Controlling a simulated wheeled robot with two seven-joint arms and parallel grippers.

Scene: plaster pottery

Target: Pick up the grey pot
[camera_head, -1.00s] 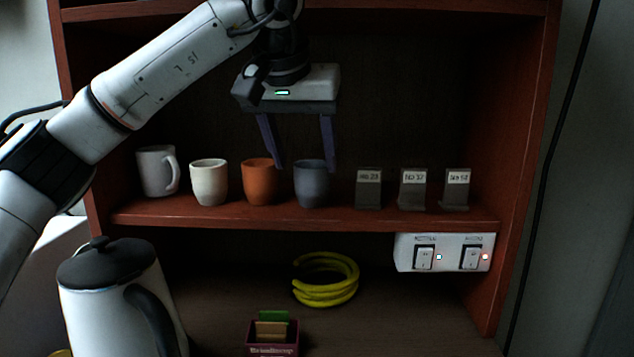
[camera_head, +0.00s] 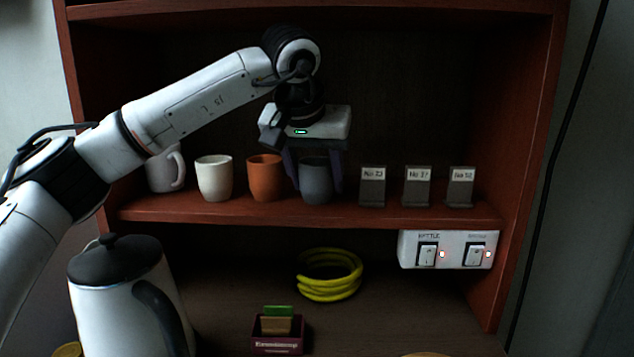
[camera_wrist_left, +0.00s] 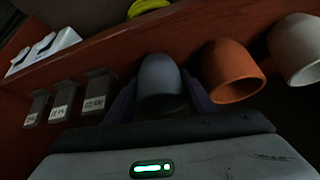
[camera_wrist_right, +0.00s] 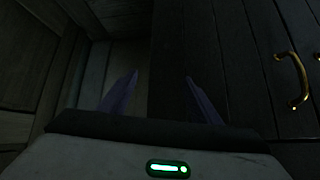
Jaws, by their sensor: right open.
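The grey pot (camera_head: 316,183) stands upright on the shelf, at the right end of a row of cups. My left gripper (camera_head: 315,186) points down over it, with one finger on each side of the pot. In the left wrist view the grey pot (camera_wrist_left: 160,84) sits between the two purple fingers, which look spread as wide as open jaws; contact cannot be told. My right gripper (camera_wrist_right: 161,78) is open and empty in the right wrist view, away from the shelf.
An orange cup (camera_head: 265,177) stands close left of the pot, then a white cup (camera_head: 214,178) and a grey-white mug (camera_head: 165,170). A label stand (camera_head: 372,187) is close right. Below are a kettle (camera_head: 120,290), yellow rings (camera_head: 330,288) and a switch panel (camera_head: 446,250).

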